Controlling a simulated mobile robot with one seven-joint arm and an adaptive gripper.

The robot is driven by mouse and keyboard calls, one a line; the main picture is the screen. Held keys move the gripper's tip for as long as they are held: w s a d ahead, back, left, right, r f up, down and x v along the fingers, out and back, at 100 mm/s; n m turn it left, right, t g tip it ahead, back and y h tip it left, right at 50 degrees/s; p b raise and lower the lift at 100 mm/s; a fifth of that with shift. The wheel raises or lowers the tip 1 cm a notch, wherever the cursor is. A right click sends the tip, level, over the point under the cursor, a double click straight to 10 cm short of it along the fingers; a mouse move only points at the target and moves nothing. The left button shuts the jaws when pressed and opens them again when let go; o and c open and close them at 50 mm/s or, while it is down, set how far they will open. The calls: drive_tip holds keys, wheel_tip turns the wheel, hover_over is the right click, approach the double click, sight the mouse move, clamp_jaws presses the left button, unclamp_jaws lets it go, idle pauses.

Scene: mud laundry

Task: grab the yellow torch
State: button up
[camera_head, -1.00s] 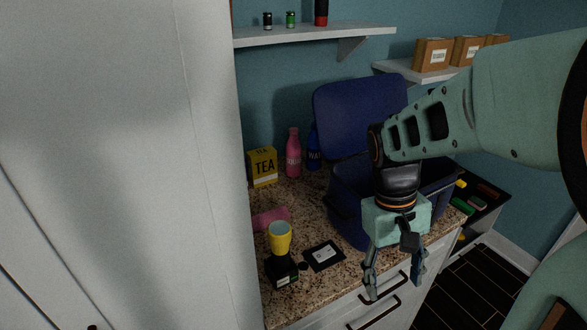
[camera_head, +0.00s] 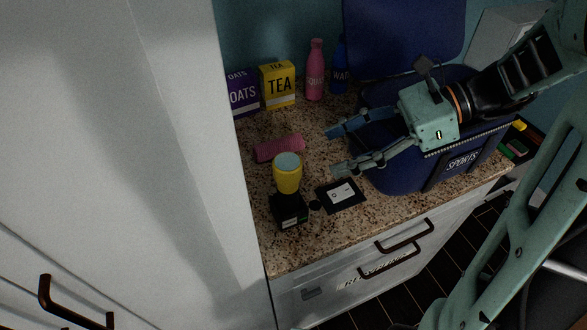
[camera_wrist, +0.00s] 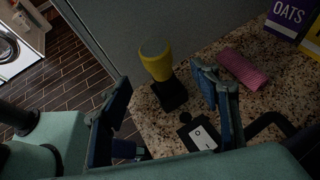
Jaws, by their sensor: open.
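The yellow torch (camera_head: 287,174) stands upright on a black base (camera_head: 289,210) near the front left of the granite counter, beside the white cabinet. In the wrist view the torch (camera_wrist: 156,60) shows beyond the fingertips, between the two fingers. My gripper (camera_head: 334,150) is open and empty, pointing left towards the torch. Its fingertips are to the right of the torch and apart from it. The wrist view shows my gripper's two blue fingers (camera_wrist: 162,88) spread.
A pink rolled cloth (camera_head: 279,148) lies behind the torch. A blue sports bag (camera_head: 400,178) stands under my gripper. Tea (camera_head: 278,84) and oats (camera_head: 243,93) boxes and bottles (camera_head: 316,70) stand behind. The tall white cabinet (camera_head: 130,150) blocks the left.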

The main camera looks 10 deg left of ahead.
sight(287, 169)
drive_tip(key=x, duration=1)
drive_tip(key=shift+s+a, duration=0.35)
drive_tip(key=shift+a, duration=0.05)
drive_tip(key=shift+c, duration=0.4)
